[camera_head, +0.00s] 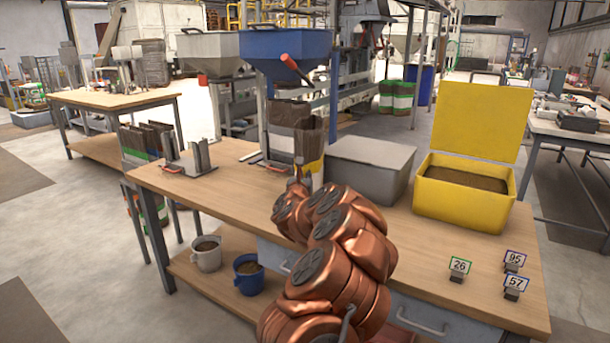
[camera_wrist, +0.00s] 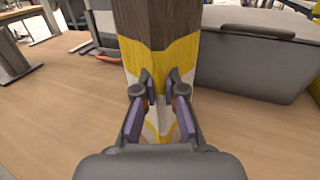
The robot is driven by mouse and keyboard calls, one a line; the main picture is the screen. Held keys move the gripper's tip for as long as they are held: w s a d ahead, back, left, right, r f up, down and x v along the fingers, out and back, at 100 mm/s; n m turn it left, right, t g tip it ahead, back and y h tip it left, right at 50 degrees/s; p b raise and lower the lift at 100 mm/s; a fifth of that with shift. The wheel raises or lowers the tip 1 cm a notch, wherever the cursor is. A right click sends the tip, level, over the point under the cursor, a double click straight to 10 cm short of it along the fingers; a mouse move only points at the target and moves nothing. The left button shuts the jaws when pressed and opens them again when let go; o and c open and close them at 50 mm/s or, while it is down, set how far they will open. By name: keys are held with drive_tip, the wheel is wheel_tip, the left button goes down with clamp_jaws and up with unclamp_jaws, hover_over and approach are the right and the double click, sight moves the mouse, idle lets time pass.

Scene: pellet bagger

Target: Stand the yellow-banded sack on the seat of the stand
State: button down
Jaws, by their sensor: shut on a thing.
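The yellow-banded sack (camera_head: 309,145) is brown above with a yellow and white lower part. It is upright near the middle of the bench, and it also shows in the wrist view (camera_wrist: 158,30). My gripper (camera_wrist: 160,103) is shut on its yellow and white lower part. In the head view my arm hides the sack's foot, so I cannot tell if it touches the bench. The stand (camera_head: 262,130) under the blue hopper (camera_head: 285,52) is just left of the sack. Its seat is mostly hidden behind the sack.
A grey lidded bin (camera_head: 370,168) stands close right of the sack. Farther right is an open yellow bin (camera_head: 463,202) of dark pellets. A grey bracket (camera_head: 200,157) with a red handle and several sacks in a rack (camera_head: 140,145) are at left. Number cards (camera_head: 460,267) stand at front right.

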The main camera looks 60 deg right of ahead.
drive_tip(key=shift+f, duration=0.15)
drive_tip(key=c, duration=1.3)
unclamp_jaws()
drive_tip(key=shift+o, duration=0.2)
drive_tip(key=b+v, duration=0.1)
drive_tip(key=v, duration=1.1)
